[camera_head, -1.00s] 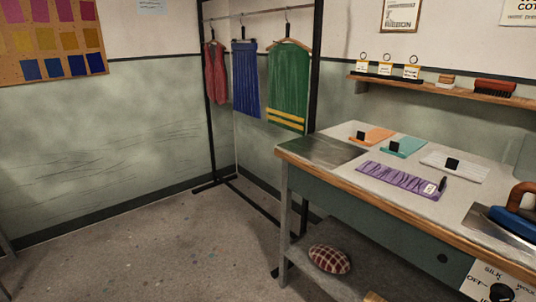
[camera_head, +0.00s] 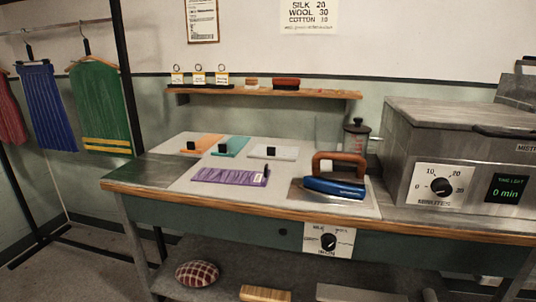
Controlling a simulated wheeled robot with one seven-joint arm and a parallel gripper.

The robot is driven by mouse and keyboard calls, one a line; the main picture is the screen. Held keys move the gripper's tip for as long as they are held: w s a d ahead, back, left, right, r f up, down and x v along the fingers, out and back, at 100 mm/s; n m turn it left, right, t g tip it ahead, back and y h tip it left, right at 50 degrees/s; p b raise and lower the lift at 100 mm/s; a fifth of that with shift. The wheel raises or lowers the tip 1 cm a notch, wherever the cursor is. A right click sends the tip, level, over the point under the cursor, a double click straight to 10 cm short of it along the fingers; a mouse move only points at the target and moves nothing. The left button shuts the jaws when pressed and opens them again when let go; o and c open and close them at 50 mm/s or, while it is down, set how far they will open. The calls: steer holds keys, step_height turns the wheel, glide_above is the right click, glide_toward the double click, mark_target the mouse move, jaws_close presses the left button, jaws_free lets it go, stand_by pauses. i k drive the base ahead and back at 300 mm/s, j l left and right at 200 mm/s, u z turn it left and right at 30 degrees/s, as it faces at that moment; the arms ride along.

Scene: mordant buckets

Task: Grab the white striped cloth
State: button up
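The white striped cloth (camera_head: 285,153) lies flat at the back of the table's pale top, with a small black block (camera_head: 271,149) on its left part. An orange cloth (camera_head: 206,141) and a teal cloth (camera_head: 236,144) lie in a row to its left, each with a black block. A purple patterned cloth (camera_head: 222,176) lies in front of them, with a dark upright piece and a white tag at its right end. My gripper is not in view.
A blue iron (camera_head: 335,188) with a brown handle stands right of the cloths on the table (camera_head: 265,209). A grey machine (camera_head: 440,115) with a minutes dial fills the right side. A wall shelf (camera_head: 270,93) runs above. Garments hang on a rack (camera_head: 124,75) at left.

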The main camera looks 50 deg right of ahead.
mark_target(289, 153)
steer(key=u, duration=0.35)
steer(key=i+j+u, duration=0.15)
steer(key=i+u, duration=0.6)
steer(key=i, duration=1.9)
steer(key=i+j+z, duration=0.15)
steer(key=i+z, duration=0.3)
steer(key=i+j+z, duration=0.3)
steer(key=i+z, duration=0.15)
steer(key=i, duration=0.15)
steer(key=l+z, duration=0.15)
steer(key=z, duration=1.7)
steer(key=i+l+z, duration=0.15)
steer(key=i+l, duration=0.95)
steer(key=l, duration=0.15)
